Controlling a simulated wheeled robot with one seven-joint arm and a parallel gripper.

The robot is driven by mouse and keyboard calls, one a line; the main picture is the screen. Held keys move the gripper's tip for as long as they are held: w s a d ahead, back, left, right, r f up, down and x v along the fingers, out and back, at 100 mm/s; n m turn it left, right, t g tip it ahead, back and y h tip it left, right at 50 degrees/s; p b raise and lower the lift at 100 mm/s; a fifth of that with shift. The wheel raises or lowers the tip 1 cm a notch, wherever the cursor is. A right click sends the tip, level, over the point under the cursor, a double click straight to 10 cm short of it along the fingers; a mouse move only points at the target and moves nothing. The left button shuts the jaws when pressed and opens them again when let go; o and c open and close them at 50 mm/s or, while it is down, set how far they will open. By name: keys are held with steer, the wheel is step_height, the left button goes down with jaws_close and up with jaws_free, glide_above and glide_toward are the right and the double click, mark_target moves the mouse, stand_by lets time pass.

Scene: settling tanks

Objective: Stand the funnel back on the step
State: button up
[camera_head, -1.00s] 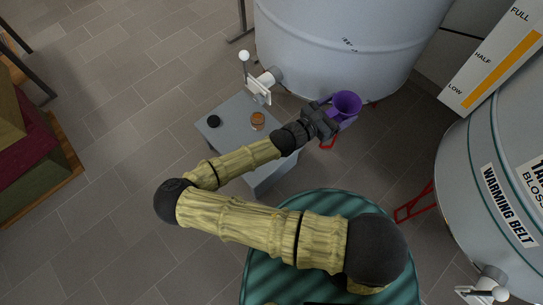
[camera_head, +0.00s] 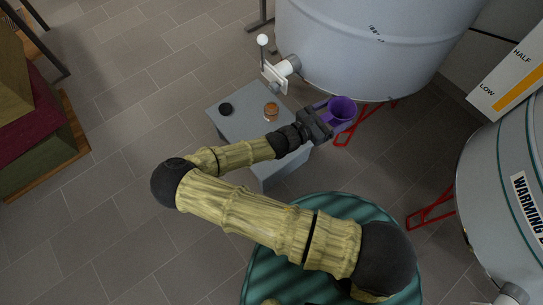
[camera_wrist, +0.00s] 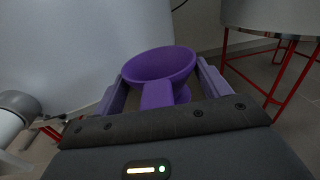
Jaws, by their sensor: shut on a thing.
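The purple funnel (camera_head: 342,109) is held in my gripper (camera_head: 334,114), to the right of the grey step and in front of the large tank. In the wrist view the funnel (camera_wrist: 160,65) sits between the two purple-grey fingers, its wide mouth up and a purple tab towards the palm. My gripper (camera_wrist: 163,90) is shut on it. The grey step (camera_head: 233,122) stands below the tank's valve. My forearm and gripper cover part of its right side. The funnel's lower end is mostly hidden.
On the step are a black round lid (camera_head: 226,109) and a small orange-brown jar (camera_head: 271,111). A white-handled valve (camera_head: 274,75) juts from the big tank (camera_head: 375,45) above the step. Red stand legs (camera_head: 344,133) are near the funnel. Bare floor lies left.

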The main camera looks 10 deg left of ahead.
steer(key=s+a+f+b, duration=0.2)
steer(key=a+f+b, duration=0.1)
steer(key=a, duration=0.3)
steer(key=s+a+f+t+y+b, duration=0.1)
steer(key=s+a+f+b, duration=0.1)
steer(key=a, duration=0.5)
steer(key=s+a+f+n+b, duration=0.1)
steer(key=s+a+f+b, duration=0.1)
steer(key=a+b, duration=0.3)
steer(key=shift+s+a+f+t+y, duration=0.3)
steer(key=shift+a+f+t+y, duration=0.1)
steer(key=shift+a+f, duration=0.6)
steer(key=shift+r, duration=0.1)
step_height(320, 180, down, 6)
steer(key=b, duration=0.4)
steer(key=shift+f+b, duration=1.5)
steer(key=shift+f, duration=0.5)
steer(key=shift+f, duration=0.2)
